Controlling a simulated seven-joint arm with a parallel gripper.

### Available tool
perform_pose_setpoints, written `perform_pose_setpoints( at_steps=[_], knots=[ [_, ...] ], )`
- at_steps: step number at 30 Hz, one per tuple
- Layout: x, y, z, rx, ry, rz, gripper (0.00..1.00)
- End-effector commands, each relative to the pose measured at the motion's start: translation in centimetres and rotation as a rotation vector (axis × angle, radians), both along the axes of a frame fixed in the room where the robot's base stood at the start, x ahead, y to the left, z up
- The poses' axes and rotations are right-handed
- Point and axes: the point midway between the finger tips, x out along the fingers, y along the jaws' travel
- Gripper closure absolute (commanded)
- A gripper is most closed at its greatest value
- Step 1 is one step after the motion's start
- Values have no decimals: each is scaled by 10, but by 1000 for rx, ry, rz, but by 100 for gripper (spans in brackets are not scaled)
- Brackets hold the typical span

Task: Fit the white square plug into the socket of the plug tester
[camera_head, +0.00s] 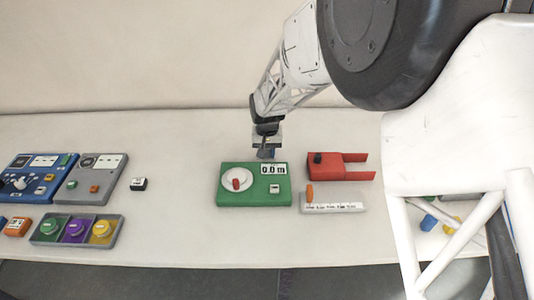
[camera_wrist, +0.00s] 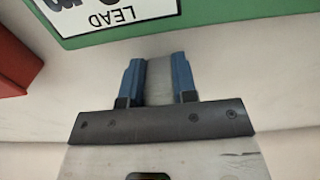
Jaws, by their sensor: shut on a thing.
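My gripper (camera_head: 266,155) is just behind the green box, above the table. In the wrist view its two blue fingers (camera_wrist: 158,72) are closed on a pale piece between them, which looks like the white square plug (camera_wrist: 159,90); its shape is mostly hidden. The green box (camera_head: 228,198), which I take as the plug tester, has a white dial with a red knob, a display reading 0.0, and a small pale square part (camera_head: 274,188) that may be the socket. In the wrist view the box's edge (camera_wrist: 215,18) shows beside a label reading LEAD upside down.
A red forked part (camera_head: 340,174) and a pale strip with an orange piece (camera_head: 335,207) lie to the right. A small black-and-white block (camera_head: 138,184) is to the left, beyond it a grey panel (camera_head: 75,195) and a tray of coloured knobs (camera_head: 112,238). Table in front is clear.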

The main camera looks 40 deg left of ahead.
Motion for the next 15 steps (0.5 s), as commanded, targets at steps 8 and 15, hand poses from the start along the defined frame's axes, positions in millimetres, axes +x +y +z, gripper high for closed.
perform_pose_setpoints(
  at_steps=[8,15],
  knots=[
    [0,0,-7,1,-1,0,99],
    [0,0,-9,1,-1,0,99]
  ],
)
